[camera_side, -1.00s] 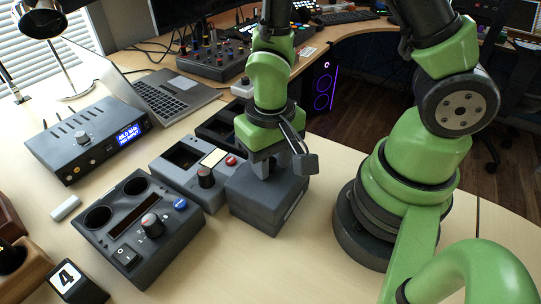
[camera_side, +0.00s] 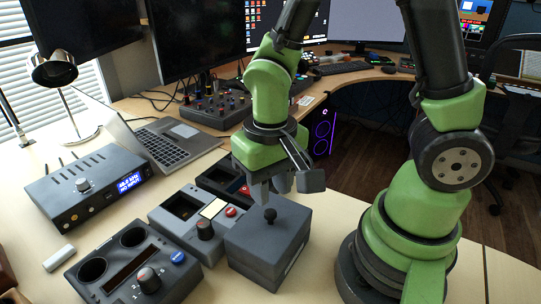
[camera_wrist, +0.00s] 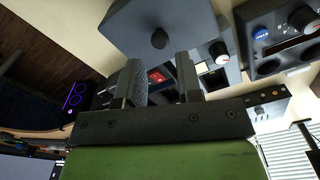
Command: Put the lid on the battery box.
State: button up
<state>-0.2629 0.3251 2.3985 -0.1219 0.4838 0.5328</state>
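The dark grey battery box (camera_side: 262,268) stands on the table in front of my base in the side view. Its grey lid (camera_side: 252,238) lies on top, with a thin seam around the sides and no clear tilt. A black knob (camera_side: 270,214) stands up from the lid's middle. My gripper (camera_side: 272,190) is just above and behind the knob, apart from it. In the wrist view the fingers (camera_wrist: 159,75) are spread with an empty gap, and the lid (camera_wrist: 185,22) with its knob (camera_wrist: 159,39) shows beyond them. The box's inside is hidden.
Left of the box stand a grey panel unit (camera_side: 165,222) with a red button and a dark control box (camera_side: 125,275) with dials. Behind the gripper is a dark open tray (camera_side: 215,180). A laptop (camera_side: 165,145) and a display device (camera_side: 90,185) stand further left.

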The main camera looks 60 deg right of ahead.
jog(key=shift+r, duration=2.55)
notch_tip(320, 180, up, 11)
jog(key=t+y, duration=0.2)
jog(key=t, duration=0.5)
send_over(271, 212)
jog(key=s+d, duration=0.3)
jog(key=s, duration=0.2)
jog(key=shift+s+a+r+n, duration=0.15)
jog(key=shift+s+r+n, duration=0.15)
jog(key=shift+s, duration=0.15)
